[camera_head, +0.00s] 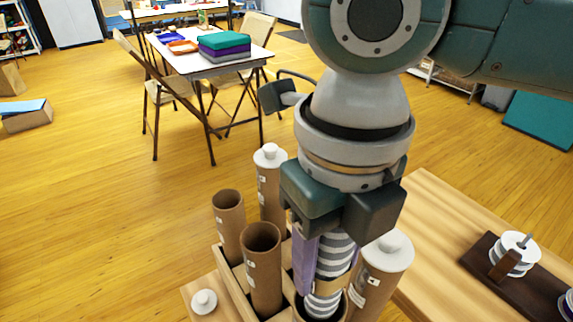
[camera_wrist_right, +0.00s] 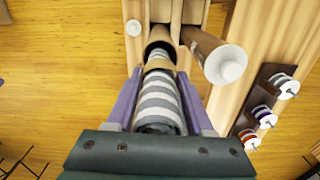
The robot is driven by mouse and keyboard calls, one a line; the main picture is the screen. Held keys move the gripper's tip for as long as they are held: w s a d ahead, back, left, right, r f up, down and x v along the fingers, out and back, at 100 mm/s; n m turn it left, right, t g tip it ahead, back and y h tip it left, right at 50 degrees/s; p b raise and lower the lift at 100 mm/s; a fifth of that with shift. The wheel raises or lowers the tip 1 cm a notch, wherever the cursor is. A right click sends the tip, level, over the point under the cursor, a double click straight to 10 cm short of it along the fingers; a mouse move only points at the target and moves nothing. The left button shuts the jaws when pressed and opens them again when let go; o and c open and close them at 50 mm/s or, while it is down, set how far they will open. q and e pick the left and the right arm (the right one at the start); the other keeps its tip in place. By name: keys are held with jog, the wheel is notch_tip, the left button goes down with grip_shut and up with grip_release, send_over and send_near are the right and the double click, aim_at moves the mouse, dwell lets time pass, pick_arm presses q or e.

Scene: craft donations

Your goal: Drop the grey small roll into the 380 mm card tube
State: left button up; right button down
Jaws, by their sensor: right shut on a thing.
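The grey small roll (camera_head: 336,252), striped grey and white with a brown band, is between the purple fingers of my right gripper (camera_head: 322,262), which is shut on it. In the right wrist view the roll (camera_wrist_right: 160,102) points away from the gripper (camera_wrist_right: 160,88), its far end at the mouth of an open card tube (camera_wrist_right: 161,47). In the head view its lower end appears inside that tube's rim (camera_head: 343,308); how deep is hidden. Two other open brown tubes, a taller-looking one (camera_head: 262,275) and another (camera_head: 228,220), stand to the left. I cannot read their lengths.
The tubes stand in a wooden divided crate (camera_head: 230,283). White-capped tubes stand behind (camera_head: 269,190) and right (camera_head: 378,280), the latter close to the roll. A loose white cap (camera_head: 204,302) lies at left. A wooden table (camera_head: 440,230) at right holds a dark spool rack (camera_head: 520,290).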

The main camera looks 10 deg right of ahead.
jog(key=shift+f, duration=0.65)
jog(key=shift+c, duration=1)
grip_release()
notch_tip(320, 180, up, 10)
jog(key=shift+p, duration=0.3)
